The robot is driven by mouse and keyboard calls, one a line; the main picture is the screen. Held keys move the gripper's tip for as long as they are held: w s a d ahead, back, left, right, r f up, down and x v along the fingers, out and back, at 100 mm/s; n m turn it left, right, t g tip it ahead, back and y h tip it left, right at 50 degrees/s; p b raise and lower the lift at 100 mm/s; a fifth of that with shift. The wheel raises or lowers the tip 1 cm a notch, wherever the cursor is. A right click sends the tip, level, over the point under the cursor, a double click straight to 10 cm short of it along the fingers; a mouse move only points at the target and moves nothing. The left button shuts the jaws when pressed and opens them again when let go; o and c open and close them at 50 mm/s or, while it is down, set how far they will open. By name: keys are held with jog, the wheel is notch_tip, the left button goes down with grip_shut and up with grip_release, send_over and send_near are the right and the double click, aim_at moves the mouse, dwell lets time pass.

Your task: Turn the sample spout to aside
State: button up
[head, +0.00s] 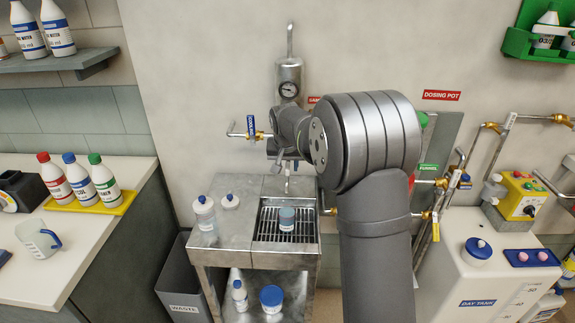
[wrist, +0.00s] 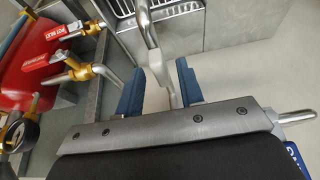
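The sample spout, a thin curved metal tube (head: 287,181), hangs below the wall-mounted sample cylinder with its gauge (head: 289,80), over the drip grille (head: 268,228). In the wrist view the spout (wrist: 148,28) runs down from the top and passes between the two blue fingers of my gripper (wrist: 158,88). The fingers stand apart, with visible gaps beside the tube, so my gripper is open around it. In the head view my arm hides much of the gripper and the fittings behind it.
A beaker (head: 287,217) stands on the grille below the spout. Two white bottles stand on the steel bench (head: 235,238) to its left. A blue-tagged valve lever (head: 250,127) is close left of my wrist. A red vessel (wrist: 28,65) with brass valves (wrist: 78,72) lies left in the wrist view.

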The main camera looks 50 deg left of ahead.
grip_shut()
jog(key=shift+w+d+n+g+y, duration=0.15)
jog(key=shift+w+d+n+g, duration=0.25)
jog(key=shift+w+n, duration=0.5)
jog(key=shift+w+d+n+g+y, duration=0.25)
jog(key=shift+w+d+n, duration=0.35)
jog(key=shift+n, duration=0.45)
jog(key=shift+w+d+n+g+y, duration=0.1)
jog(key=shift+w+d+n+g, duration=0.3)
jog(key=shift+w+n, duration=0.5)
grip_release()
